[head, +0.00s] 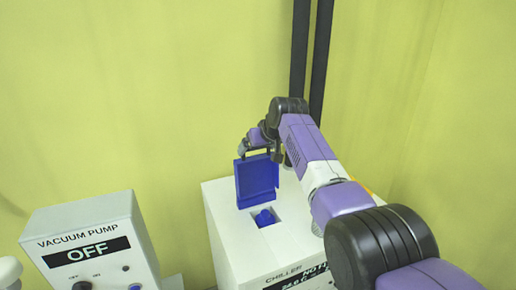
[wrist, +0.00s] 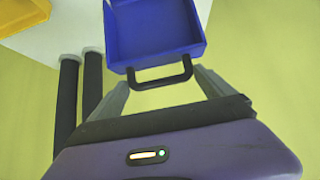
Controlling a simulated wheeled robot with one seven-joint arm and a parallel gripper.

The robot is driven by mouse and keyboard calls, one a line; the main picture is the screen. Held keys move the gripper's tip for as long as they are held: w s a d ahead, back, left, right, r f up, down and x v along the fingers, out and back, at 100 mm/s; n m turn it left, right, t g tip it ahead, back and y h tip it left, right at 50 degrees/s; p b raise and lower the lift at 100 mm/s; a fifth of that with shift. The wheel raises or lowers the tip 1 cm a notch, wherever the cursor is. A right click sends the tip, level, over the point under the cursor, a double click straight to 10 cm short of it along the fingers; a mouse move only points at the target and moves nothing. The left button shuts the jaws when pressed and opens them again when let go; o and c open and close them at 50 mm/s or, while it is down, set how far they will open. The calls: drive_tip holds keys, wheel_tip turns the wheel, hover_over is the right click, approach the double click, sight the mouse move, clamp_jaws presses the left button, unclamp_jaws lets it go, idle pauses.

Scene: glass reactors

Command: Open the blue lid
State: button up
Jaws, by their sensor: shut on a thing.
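The blue lid (head: 257,180) stands raised, close to upright, on top of the white chiller (head: 235,238). Below it, a square opening in the chiller top shows a blue part (head: 264,218) inside. In the wrist view, the lid (wrist: 155,28) is a shallow blue tray shape with a dark handle (wrist: 160,84) on its near edge. My gripper (head: 259,151) is at the lid's upper edge. The lid's hinge is not clearly visible.
A white vacuum pump (head: 95,245) with an "OFF" display stands to the left. Two dark vertical posts (head: 310,60) rise behind the chiller against the yellow-green wall. A yellow thing (wrist: 22,14) shows at the wrist view's top left corner.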

drive_tip(key=shift+w+d+r, duration=0.15)
drive_tip(key=shift+d+r, duration=0.1)
drive_tip(key=shift+r, duration=0.25)
drive_tip(key=o, duration=1.8)
drive_tip(key=shift+c, duration=0.2)
drive_tip(key=shift+f, duration=0.15)
drive_tip(key=shift+s, duration=0.2)
drive_tip(key=b+v, duration=0.1)
drive_tip(key=v, duration=0.6)
drive_tip(key=shift+s+r, duration=0.2)
drive_tip(key=shift+r, duration=0.15)
